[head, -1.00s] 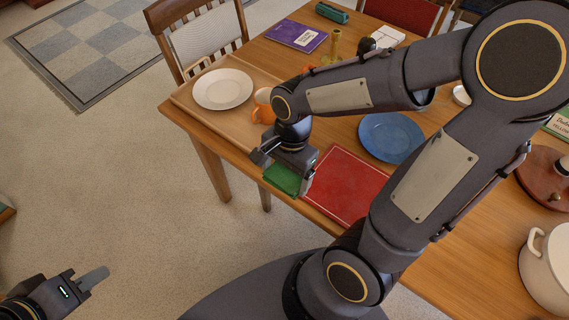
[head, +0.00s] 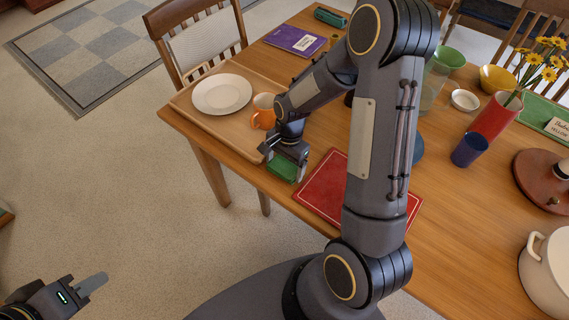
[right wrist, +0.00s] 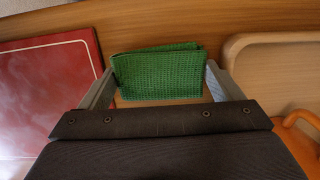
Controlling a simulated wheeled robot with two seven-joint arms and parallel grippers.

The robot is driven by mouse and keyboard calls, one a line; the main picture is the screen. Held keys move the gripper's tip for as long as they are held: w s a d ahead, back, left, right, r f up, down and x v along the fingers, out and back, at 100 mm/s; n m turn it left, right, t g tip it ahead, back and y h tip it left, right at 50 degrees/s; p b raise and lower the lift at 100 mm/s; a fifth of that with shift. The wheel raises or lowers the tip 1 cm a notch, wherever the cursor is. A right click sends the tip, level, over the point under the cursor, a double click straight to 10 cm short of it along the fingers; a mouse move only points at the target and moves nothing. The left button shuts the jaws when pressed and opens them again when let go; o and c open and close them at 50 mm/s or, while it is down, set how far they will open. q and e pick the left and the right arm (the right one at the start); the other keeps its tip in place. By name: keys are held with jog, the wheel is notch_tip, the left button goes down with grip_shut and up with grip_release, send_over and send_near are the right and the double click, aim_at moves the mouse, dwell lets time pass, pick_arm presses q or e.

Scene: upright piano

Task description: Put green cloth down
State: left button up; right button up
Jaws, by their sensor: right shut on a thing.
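The green cloth (head: 283,167) is folded into a small pad. In the head view it is at the table's near edge, between the wooden tray and the red placemat. My right gripper (head: 286,163) points down and is shut on it. In the right wrist view the cloth (right wrist: 158,74) lies between the two fingers, close over the wooden table (right wrist: 150,30). I cannot tell whether it touches the wood. My left gripper (head: 92,285) is low at the left, over the floor and away from the table. Its finger opening is not clear.
The wooden tray (head: 190,112) holds a white plate (head: 222,94) and an orange mug (head: 263,112). The red placemat (head: 325,185) lies just right of the cloth. A blue cup (head: 468,149), red vase (head: 494,118) and white pot (head: 548,270) stand further right.

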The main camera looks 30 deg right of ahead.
jog(key=shift+f, duration=0.25)
jog(key=o, duration=0.7)
jog(key=shift+r, duration=0.1)
